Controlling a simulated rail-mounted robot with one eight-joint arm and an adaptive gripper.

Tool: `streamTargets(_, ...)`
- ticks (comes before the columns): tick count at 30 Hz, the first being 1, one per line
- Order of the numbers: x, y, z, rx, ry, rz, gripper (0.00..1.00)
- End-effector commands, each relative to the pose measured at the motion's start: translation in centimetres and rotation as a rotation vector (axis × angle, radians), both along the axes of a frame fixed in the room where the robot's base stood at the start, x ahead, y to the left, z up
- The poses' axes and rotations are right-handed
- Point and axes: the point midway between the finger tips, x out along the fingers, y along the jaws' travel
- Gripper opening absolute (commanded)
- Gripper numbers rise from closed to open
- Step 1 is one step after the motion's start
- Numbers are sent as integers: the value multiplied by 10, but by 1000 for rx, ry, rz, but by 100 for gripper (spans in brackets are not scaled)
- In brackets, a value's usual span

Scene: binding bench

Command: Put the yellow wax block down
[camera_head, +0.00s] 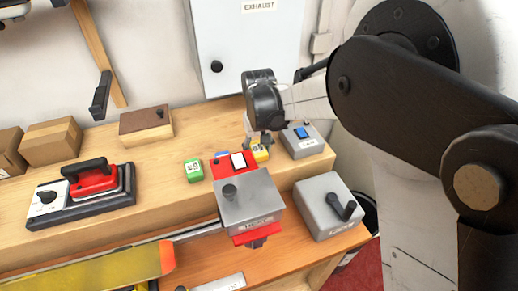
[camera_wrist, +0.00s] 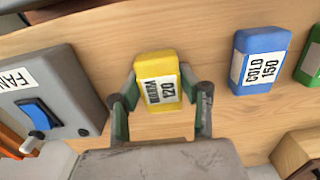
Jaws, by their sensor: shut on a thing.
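The yellow wax block (camera_wrist: 157,68), with a white label reading 120, sits between the two fingers of my gripper (camera_wrist: 160,92) in the wrist view. The fingers are shut on its sides. In the head view my gripper (camera_head: 257,141) is over the back right of the wooden bench, and the yellow block (camera_head: 261,153) shows only in part below it. The block is low over the bench top; I cannot tell whether its underside touches the wood.
The grey FAN box (camera_wrist: 48,95) with a blue switch stands close left of the block in the wrist view. A blue block (camera_wrist: 259,58) and a green block (camera_wrist: 311,62) stand to the right. Bare wood (camera_wrist: 208,45) lies between yellow and blue. A grey-and-red machine (camera_head: 249,203) stands in front.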

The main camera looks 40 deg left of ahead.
Motion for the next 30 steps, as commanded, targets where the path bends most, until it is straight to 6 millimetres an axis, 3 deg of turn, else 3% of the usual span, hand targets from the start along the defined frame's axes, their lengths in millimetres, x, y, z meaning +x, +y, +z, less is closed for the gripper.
streamTargets(10,0,0,-6,0,0,0,12)
streamTargets(11,0,0,-6,0,0,0,39)
streamTargets(15,0,0,-5,-1,1,0,56)
streamTargets(25,0,0,-2,0,0,0,56)
streamTargets(30,0,0,14,0,0,0,56)
